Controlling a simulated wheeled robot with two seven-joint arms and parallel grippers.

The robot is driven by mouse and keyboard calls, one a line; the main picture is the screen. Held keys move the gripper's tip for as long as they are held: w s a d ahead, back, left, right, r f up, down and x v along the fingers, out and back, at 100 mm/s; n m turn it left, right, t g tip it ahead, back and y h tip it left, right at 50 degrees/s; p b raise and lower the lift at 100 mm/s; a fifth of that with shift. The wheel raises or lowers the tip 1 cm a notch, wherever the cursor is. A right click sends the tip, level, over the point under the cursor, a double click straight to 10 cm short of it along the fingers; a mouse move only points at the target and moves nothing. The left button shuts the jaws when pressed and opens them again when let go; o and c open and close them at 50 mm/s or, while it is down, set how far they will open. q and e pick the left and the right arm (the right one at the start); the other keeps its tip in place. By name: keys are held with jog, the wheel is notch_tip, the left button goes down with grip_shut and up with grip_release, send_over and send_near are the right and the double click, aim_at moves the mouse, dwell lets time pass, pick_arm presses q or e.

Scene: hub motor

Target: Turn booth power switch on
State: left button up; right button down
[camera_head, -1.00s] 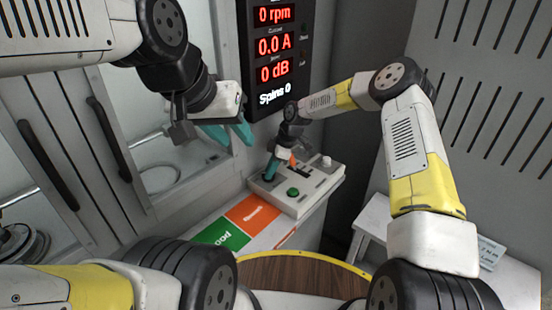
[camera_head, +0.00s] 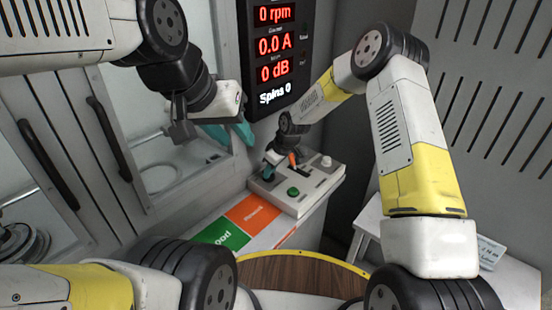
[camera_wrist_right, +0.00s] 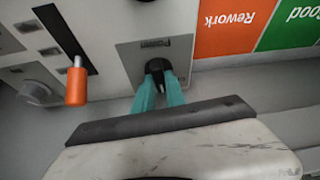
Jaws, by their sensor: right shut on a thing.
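The power switch is a small black knob (camera_wrist_right: 157,66) on a grey plate labelled "Power" in the right wrist view. It sits on the white control box (camera_head: 308,198). My right gripper (camera_wrist_right: 160,88) has its teal fingers closed around the knob. In the head view, the right gripper (camera_head: 269,171) is low over the box's left end and hides the knob. The knob's setting cannot be made out. My left gripper (camera_head: 229,134) is empty, its teal fingers apart, in front of the cabinet doors and clear of the box.
The box also carries a green button (camera_head: 293,192), an orange-tipped lever (camera_wrist_right: 77,86) and a white knob (camera_head: 326,162). An orange "Rework" panel (camera_head: 252,213) and a green "Good" panel (camera_head: 221,233) lie in front. A display (camera_head: 276,50) reads 0 rpm, 0.0 A, 0 dB.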

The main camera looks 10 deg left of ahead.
aim_at(269, 185)
jog(key=m+t, duration=0.1)
jog(key=m, duration=0.2)
jog(key=m+t+h, duration=0.1)
jog(key=m, duration=0.2)
jog(key=shift+s+a+h, duration=0.1)
jog(key=shift+a+h, duration=0.1)
jog(key=shift+h, duration=0.1)
jog(key=shift+m+h, duration=0.7)
jog(key=shift+m, duration=1.4)
jog(key=shift+t, duration=0.3)
jog(key=c, duration=1.4)
grip_release()
jog(key=v, duration=0.8)
jog(key=shift+a, duration=0.1)
